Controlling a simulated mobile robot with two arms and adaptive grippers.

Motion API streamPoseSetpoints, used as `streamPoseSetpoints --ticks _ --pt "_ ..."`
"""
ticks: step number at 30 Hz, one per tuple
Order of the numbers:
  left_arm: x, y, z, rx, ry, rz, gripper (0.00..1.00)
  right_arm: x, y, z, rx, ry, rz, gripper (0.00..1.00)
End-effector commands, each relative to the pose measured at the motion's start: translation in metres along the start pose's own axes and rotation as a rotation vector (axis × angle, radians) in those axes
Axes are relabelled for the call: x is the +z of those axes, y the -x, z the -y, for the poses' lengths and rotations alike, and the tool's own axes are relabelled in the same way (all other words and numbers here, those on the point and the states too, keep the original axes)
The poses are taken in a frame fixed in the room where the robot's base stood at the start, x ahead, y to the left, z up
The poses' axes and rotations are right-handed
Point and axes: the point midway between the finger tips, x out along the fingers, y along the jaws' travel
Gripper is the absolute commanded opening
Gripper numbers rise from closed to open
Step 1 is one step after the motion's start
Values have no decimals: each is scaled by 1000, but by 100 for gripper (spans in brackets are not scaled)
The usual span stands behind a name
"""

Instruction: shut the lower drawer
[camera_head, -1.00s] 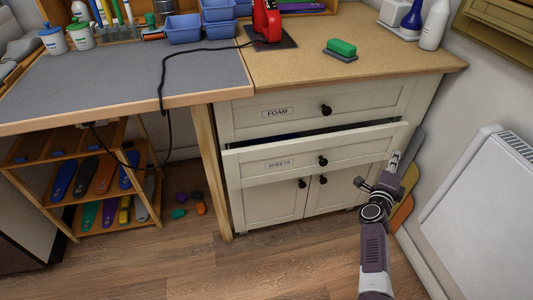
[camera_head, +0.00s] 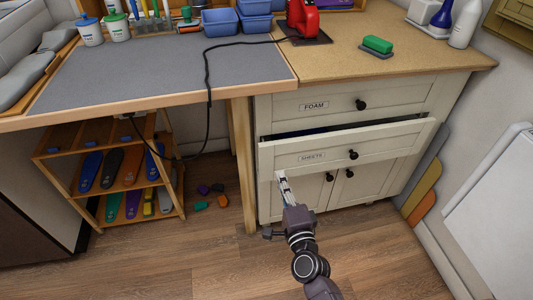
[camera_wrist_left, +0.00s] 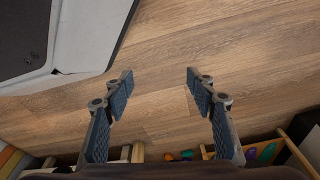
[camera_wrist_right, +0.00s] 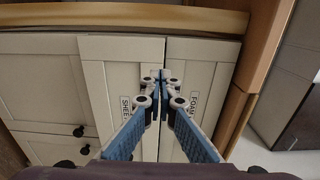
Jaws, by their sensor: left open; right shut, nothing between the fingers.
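The lower drawer (camera_head: 390,145), cream with a SHEETS label and a dark knob, stands partly out of the cabinet, with a dark gap above its front. It also shows sideways in the right wrist view (camera_wrist_right: 125,72). My right gripper (camera_head: 282,176) is shut and empty near the left, lower part of the drawer front. In the right wrist view its fingertips (camera_wrist_right: 161,78) are together before the drawer fronts; I cannot tell if they touch. My left gripper (camera_wrist_left: 160,82) is open and empty above the wood floor, outside the head view.
The upper FOAM drawer (camera_head: 385,98) looks shut. Cupboard doors (camera_head: 300,195) lie below the SHEETS drawer. A table leg (camera_head: 244,165) and a shelf rack of insoles (camera_head: 75,165) stand to the left. A black cord (camera_head: 209,105) hangs over the desk edge. A white panel (camera_head: 495,210) stands at right.

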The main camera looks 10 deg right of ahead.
Motion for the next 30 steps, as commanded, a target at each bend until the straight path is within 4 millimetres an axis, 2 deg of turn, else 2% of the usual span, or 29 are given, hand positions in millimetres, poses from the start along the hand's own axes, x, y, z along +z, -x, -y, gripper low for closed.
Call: streamPoseSetpoints --ticks 3,9,15,21,30 --pt "-8 3 0 1 1 -7 52 0 -29 1 -4 -2 -1 0" --pt "-18 15 8 -10 11 -14 52 0 -70 0 -3 -1 -1 0" --pt "-28 25 8 -10 10 -21 52 0 -98 0 -2 0 -1 0" --pt "-31 30 8 -10 10 -23 52 0 -109 0 0 -1 -2 0" --pt "-31 31 8 -11 10 -22 52 0 -110 0 0 0 -1 0"
